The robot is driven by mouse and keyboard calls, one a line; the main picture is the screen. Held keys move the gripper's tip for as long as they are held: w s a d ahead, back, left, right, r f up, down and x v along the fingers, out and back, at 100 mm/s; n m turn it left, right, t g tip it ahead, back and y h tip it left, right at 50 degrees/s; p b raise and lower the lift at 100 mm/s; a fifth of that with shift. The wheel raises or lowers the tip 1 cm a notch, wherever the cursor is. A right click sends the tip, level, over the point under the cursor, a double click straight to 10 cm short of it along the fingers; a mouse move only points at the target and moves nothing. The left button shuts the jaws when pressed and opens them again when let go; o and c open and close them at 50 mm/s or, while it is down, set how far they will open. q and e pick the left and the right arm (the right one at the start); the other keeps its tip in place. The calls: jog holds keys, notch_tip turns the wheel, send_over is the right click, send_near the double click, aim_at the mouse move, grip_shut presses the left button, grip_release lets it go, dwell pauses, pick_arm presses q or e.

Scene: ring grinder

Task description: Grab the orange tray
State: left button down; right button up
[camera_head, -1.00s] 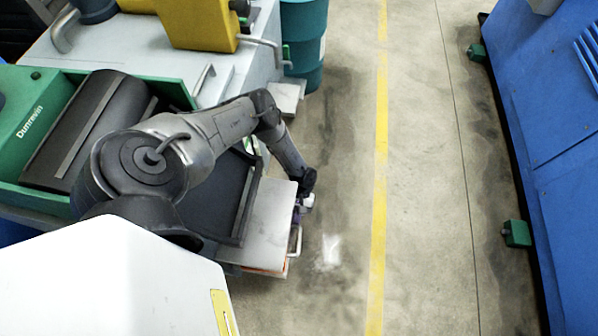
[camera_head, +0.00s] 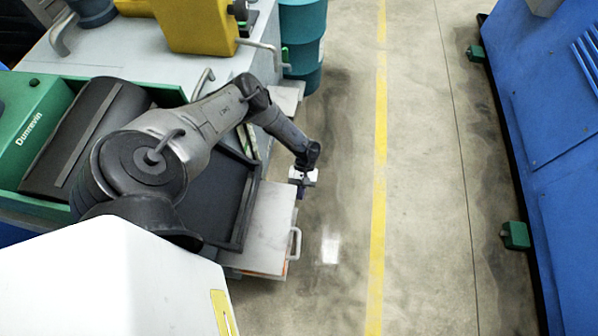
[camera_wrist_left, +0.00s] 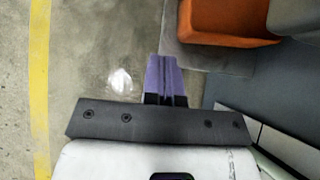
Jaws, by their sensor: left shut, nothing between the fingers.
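An orange block-like thing (camera_wrist_left: 225,22), which looks like the orange tray, shows at the top right of the left wrist view. In the head view only a thin orange edge (camera_head: 270,274) shows under a light grey panel with a pale handle (camera_head: 295,243); the rest is hidden. My left gripper (camera_head: 302,190) is over the floor just right of the panel's far corner, beyond the handle in the picture. In the left wrist view its purple fingers (camera_wrist_left: 165,60) are together and empty, left of the orange thing and apart from it. My right gripper is not in view.
A green and grey machine (camera_head: 40,120) stands at the left, with a teal barrel (camera_head: 303,40) behind. A blue machine (camera_head: 560,150) with green feet stands at the right. The floor between, with a yellow line (camera_head: 378,180), is clear.

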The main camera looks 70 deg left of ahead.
pick_arm(q)
jog(key=v, duration=0.3)
jog(key=shift+a+p, duration=0.15)
jog(key=shift+p, duration=0.15)
jog(key=c, duration=1.9)
grip_release()
